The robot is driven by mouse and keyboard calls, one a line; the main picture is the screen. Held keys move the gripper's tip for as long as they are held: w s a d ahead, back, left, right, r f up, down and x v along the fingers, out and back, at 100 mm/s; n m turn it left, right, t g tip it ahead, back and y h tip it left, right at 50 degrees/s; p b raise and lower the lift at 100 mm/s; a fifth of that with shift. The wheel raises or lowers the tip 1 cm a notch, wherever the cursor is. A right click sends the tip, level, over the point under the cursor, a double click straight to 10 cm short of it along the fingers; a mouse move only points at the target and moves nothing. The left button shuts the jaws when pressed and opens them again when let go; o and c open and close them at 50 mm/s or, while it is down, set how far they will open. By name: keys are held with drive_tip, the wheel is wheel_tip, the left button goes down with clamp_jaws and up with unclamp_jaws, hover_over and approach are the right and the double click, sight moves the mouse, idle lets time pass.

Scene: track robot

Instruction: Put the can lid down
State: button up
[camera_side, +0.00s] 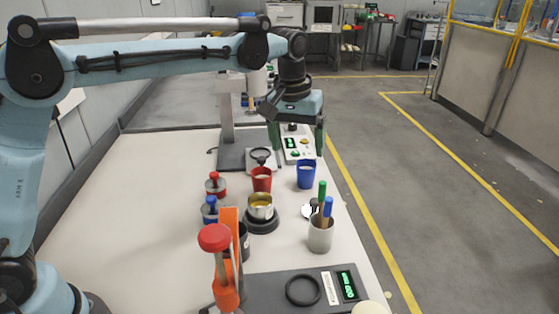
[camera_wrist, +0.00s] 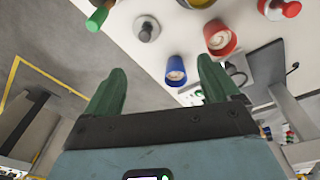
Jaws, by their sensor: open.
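A small silvery disc with a dark knob, which looks like the can lid (camera_side: 307,211), lies on the table right of the open can. It also shows as a grey knobbed disc in the wrist view (camera_wrist: 147,29). The can (camera_side: 260,207) is metal with yellow contents and stands on a round black base (camera_side: 262,226). My gripper (camera_side: 297,142) is open and empty above the far part of the table, behind the blue cup and apart from the lid. Its two green fingers also show spread in the wrist view (camera_wrist: 161,70).
A red cup (camera_side: 262,180) and a blue cup (camera_side: 306,176) stand between my gripper and the can. A holder with colored handles (camera_side: 320,237) stands in front of the lid. Red- and blue-knobbed items (camera_side: 215,185) stand left. The table's left side is clear.

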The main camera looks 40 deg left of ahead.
drive_tip(key=s+a+r+m+t, duration=0.25)
drive_tip(key=s+a, duration=0.35)
drive_tip(key=s, duration=0.4)
drive_tip(key=s+a+f+t, duration=0.1)
drive_tip(key=s+f, duration=0.2)
drive_tip(key=s, duration=0.2)
drive_tip(key=s+a+f+m+t, duration=0.1)
drive_tip(key=s+a+f+t, duration=0.1)
drive_tip(key=s, duration=0.3)
drive_tip(key=shift+s+a+f, duration=0.25)
drive_tip(key=shift+a+f, duration=0.05)
drive_tip(key=shift+f, duration=0.25)
